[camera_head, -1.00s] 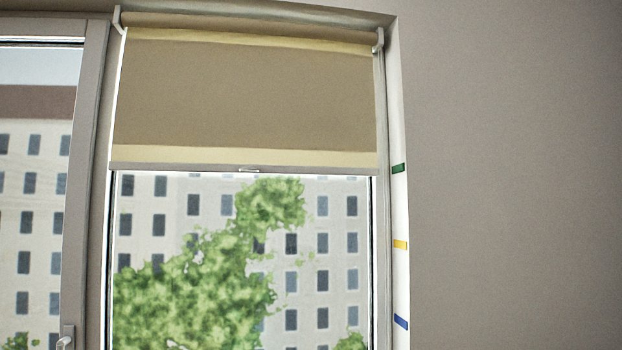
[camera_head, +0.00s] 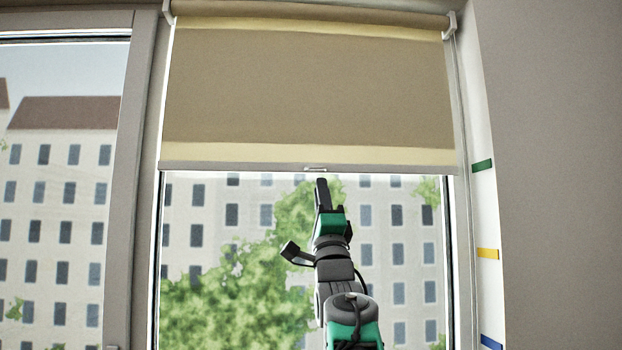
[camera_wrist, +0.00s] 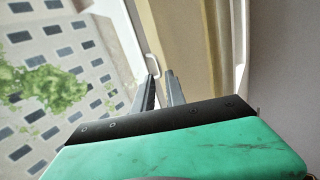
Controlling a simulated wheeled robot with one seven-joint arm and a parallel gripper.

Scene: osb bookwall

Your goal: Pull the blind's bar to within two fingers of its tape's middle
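The blind (camera_head: 305,90) is a beige roller blind, partly lowered over the window. Its grey bar (camera_head: 230,166) runs along the bottom edge, with a small pale handle (camera_head: 316,169) at mid-width. The handle also shows in the wrist view (camera_wrist: 153,68). My gripper (camera_head: 321,183) is just below the handle in the head view. In the wrist view my gripper (camera_wrist: 161,77) has a narrow gap between its two fingers, with nothing held. The handle lies near the left fingertip; contact cannot be told. On the right reveal are green (camera_head: 482,165), yellow (camera_head: 488,253) and blue (camera_head: 491,342) tapes. The bar is about level with the green tape in the picture.
A window frame post (camera_head: 136,180) stands left of the blind. Brackets (camera_head: 450,25) hold the roller at the top. A plain grey wall (camera_head: 560,180) is on the right. The glass (camera_head: 400,260) below the bar has only my arm in front of it.

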